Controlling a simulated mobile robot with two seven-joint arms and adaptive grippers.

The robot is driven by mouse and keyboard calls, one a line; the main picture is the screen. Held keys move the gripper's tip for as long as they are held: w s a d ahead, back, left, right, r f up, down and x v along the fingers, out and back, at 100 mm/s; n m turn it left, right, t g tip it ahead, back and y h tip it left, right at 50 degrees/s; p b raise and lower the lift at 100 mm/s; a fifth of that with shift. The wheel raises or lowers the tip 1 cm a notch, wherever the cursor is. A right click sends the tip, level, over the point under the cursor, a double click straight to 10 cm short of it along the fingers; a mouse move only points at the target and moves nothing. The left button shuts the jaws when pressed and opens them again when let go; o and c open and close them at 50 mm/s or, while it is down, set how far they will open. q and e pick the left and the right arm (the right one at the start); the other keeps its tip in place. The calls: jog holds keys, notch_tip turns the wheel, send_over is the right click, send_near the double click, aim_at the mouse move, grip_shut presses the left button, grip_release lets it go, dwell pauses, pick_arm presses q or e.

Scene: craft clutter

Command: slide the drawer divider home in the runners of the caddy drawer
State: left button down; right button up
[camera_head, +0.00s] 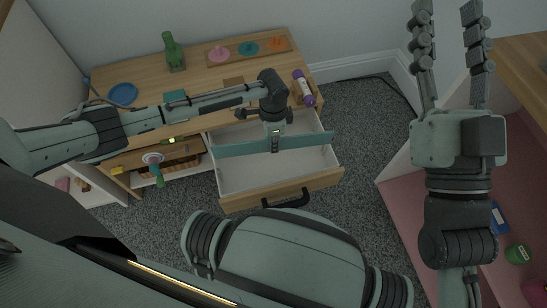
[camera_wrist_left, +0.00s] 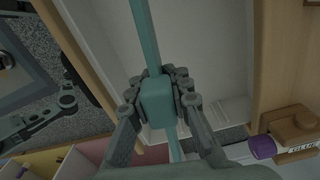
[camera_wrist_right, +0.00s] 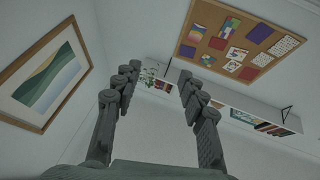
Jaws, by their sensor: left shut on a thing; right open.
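The teal drawer divider (camera_head: 235,147) is a long thin board lying crosswise over the open caddy drawer (camera_head: 235,180). Its ends overlap the drawer's side walls in the head view; I cannot tell whether they sit in the runners or above them. My left gripper (camera_head: 275,143) points down at its middle, and in the left wrist view (camera_wrist_left: 158,90) its fingers close on the divider's teal block (camera_wrist_left: 157,102). The drawer has a white inside, a wooden front and a black handle (camera_head: 287,200). My right gripper (camera_head: 447,15) is open, raised and empty, away from the drawer.
A purple-capped glue stick (camera_head: 304,88) lies on the desk's right edge near the drawer. Grey carpet (camera_head: 360,125) is free right of the drawer.

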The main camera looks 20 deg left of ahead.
jog(key=w+d+f+g+h+b, duration=0.1)
jog(key=d+f+g+h, duration=0.2)
jog(key=f, duration=0.8)
jog(key=w+d+f+g+h+b, duration=0.1)
jog(key=d+f+g+h, duration=0.15)
jog(key=f+g, duration=0.6)
pick_arm(q)
jog(key=w+a+n+b, duration=0.1)
jog(key=w+a+b, duration=0.1)
jog(key=w+a, duration=0.2)
jog(key=w+r, duration=0.1)
jog(key=w, duration=0.2)
jog(key=shift+a, duration=0.35)
pick_arm(e)
jog(key=s+d+f+g+h, duration=0.2)
jog(key=s+d+f, duration=0.4)
jog(key=f, duration=0.3)
jog(key=s+d+f+m+g+h, duration=0.1)
jog(key=s+d+f+g, duration=0.3)
jog(key=f, duration=0.5)
jog(key=shift+s+d+m+h, duration=0.3)
jog(key=shift+s+d+h, duration=0.05)
jog(key=shift+s+d, duration=0.55)
jog(key=shift+d+f, duration=0.1)
jog(key=shift+f, duration=0.05)
